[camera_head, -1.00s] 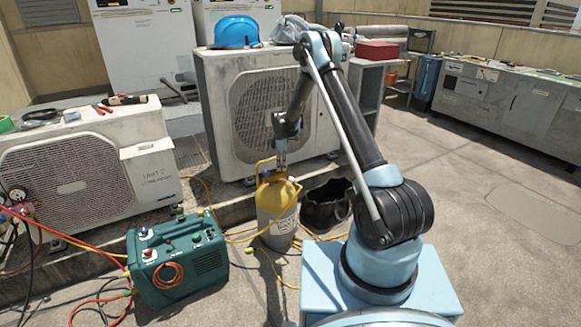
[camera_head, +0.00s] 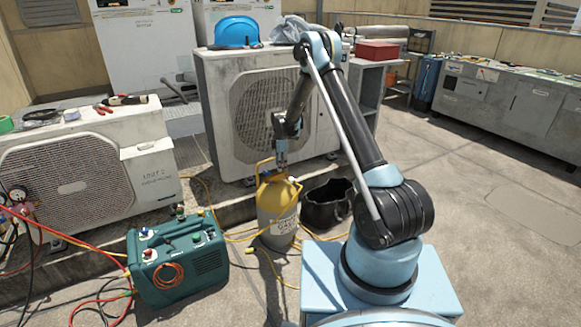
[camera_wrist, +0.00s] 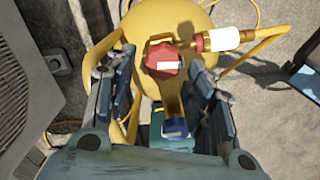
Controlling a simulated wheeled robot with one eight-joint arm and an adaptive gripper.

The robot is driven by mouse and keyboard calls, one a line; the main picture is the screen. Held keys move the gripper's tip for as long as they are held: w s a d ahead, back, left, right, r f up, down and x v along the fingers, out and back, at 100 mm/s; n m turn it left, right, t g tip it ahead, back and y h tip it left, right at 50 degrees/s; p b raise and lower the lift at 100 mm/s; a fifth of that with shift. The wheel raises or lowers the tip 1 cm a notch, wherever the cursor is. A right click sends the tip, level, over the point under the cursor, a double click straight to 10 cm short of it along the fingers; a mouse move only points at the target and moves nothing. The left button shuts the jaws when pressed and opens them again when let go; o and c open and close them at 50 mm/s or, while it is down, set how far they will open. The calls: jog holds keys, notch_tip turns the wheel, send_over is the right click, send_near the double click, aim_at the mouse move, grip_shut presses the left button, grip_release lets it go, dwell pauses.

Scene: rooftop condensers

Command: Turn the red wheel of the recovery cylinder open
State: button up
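The recovery cylinder (camera_head: 277,210) is grey below with a yellow top and stands upright on the roof floor. In the wrist view its yellow top (camera_wrist: 203,28) fills the middle. The red wheel (camera_wrist: 162,60) sits there on a brass valve and carries a small white mark. A blue-handled valve (camera_wrist: 174,128) lies nearer the gripper. My gripper (camera_wrist: 160,92) is open, pointing down over the cylinder, one finger on each side below the red wheel. I cannot tell whether a finger touches it. In the head view my gripper (camera_head: 282,152) is just above the cylinder; the wheel is hidden there.
A yellow hose with a white and red fitting (camera_wrist: 225,39) leaves the valve to the right. A black bucket (camera_head: 327,204) stands right beside the cylinder. A green recovery machine (camera_head: 178,258) is at left. A condenser (camera_head: 262,105) stands behind. Floor at right is clear.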

jog(key=shift+r, duration=0.15)
notch_tip(320, 180, up, 12)
jog(key=shift+f, duration=0.2)
dwell(0.5)
